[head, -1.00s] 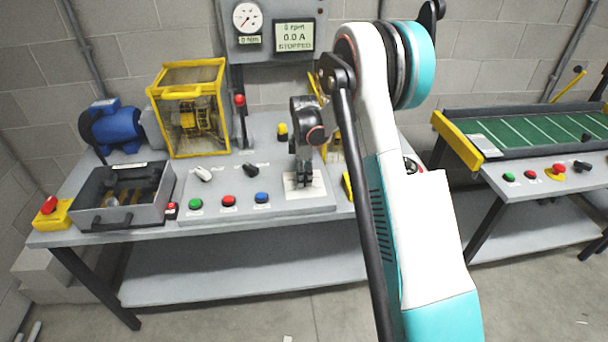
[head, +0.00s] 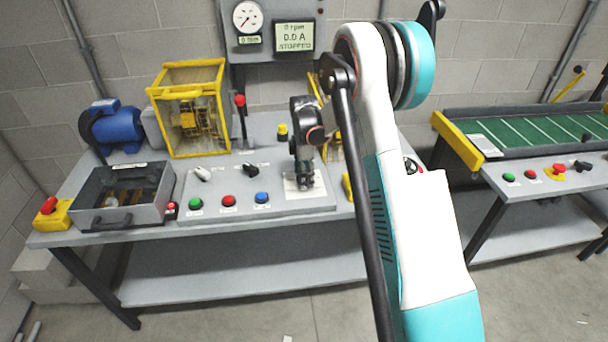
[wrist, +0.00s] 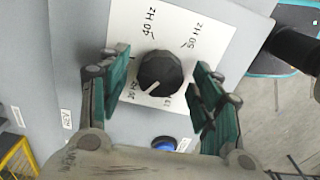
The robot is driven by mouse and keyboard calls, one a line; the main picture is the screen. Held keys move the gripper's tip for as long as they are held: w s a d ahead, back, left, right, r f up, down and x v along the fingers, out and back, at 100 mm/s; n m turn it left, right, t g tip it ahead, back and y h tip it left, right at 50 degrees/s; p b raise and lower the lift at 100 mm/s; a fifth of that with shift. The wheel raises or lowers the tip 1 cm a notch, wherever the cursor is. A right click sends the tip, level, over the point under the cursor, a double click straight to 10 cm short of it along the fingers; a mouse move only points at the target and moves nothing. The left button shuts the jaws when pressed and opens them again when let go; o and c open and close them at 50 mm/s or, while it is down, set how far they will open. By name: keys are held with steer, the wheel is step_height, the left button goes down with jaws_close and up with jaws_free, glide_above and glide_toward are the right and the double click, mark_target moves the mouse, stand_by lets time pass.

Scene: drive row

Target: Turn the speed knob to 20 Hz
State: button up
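The speed knob (wrist: 161,72) is black and ribbed and sits on a white scale plate (wrist: 208,20); in the head view the plate (head: 318,186) is partly visible beneath my gripper. The labels 40 Hz and 50 Hz are readable at the top; the lower ones are too small or partly covered to read surely. My gripper (wrist: 160,85) is open, with one finger on each side of the knob and visible gaps.
Green, red and blue buttons (head: 228,200) and a black selector (head: 249,169) lie left of the plate on the sloped panel. A caged machine (head: 190,115) and a lever with red top (head: 241,115) stand behind. The wall display (head: 295,37) reads STOPPED.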

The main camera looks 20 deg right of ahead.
step_height(320, 180, up, 12)
stand_by(0.7)
stand_by(0.4)
steer(key=s+a+r+m+t, duration=0.2)
steer(key=s+a+r+m, duration=0.15)
steer(key=s+r, duration=0.4)
steer(key=s+a+r+m+t, duration=0.1)
steer(key=s+a+r+m, duration=0.25)
steer(key=s+r, duration=0.35)
steer(key=s+a+f+m+t, duration=0.1)
steer(key=s+m, duration=0.3)
steer(key=s, duration=0.6)
steer(key=s+a+f+m+t, duration=0.2)
steer(key=s+a+m+t, duration=0.1)
steer(key=s, duration=0.7)
steer(key=shift+a+f+m, duration=0.25)
steer(key=shift+a+m, duration=0.45)
